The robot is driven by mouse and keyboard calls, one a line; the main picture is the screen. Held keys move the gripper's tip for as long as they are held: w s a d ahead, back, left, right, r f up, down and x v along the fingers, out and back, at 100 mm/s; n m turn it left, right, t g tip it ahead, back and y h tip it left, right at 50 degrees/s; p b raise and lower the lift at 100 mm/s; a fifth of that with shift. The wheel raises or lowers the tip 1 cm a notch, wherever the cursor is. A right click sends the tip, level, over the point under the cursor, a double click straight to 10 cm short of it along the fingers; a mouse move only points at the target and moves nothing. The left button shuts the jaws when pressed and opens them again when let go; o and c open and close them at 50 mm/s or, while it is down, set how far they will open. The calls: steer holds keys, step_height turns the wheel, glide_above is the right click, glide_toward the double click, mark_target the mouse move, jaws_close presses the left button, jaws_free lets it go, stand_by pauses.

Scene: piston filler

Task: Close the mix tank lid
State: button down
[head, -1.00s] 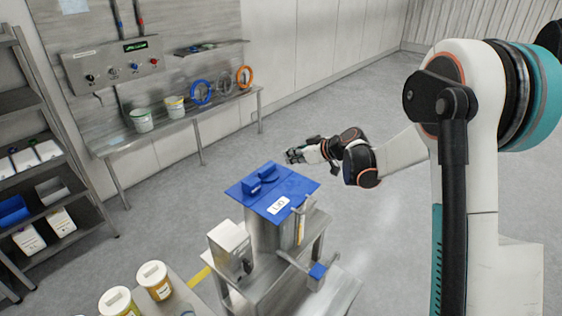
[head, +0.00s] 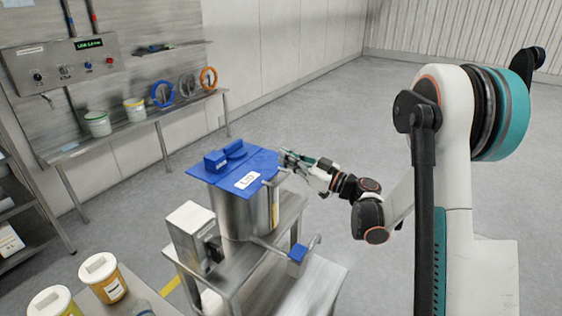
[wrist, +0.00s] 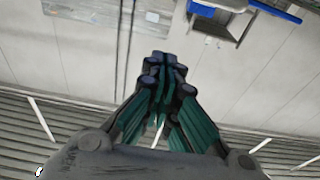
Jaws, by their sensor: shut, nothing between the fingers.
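The mix tank (head: 240,212) is a steel cylinder on a metal stand in the middle of the head view. Its blue lid (head: 262,162), with a white label and raised blue blocks, lies over the tank top; I cannot tell whether it is fully seated. My gripper (head: 284,154) is at the right edge of the lid, with no clear contact visible. Its fingers are together and empty. In the wrist view the shut fingers (wrist: 165,75) point up the picture, and a blue and metal part (wrist: 222,12) shows at the top, cut off by the frame.
A small steel box (head: 190,222) stands left of the tank. A lever with a blue pad (head: 298,252) sticks out at the front right. Tubs (head: 102,278) stand at the lower left. A wall bench (head: 150,118) is behind. The floor to the right is clear.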

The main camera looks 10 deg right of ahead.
step_height(320, 180, down, 7)
steer(key=s+d+b, duration=0.1)
steer(key=b, duration=0.4)
steer(key=shift+s+r, duration=0.2)
steer(key=shift+s, duration=0.15)
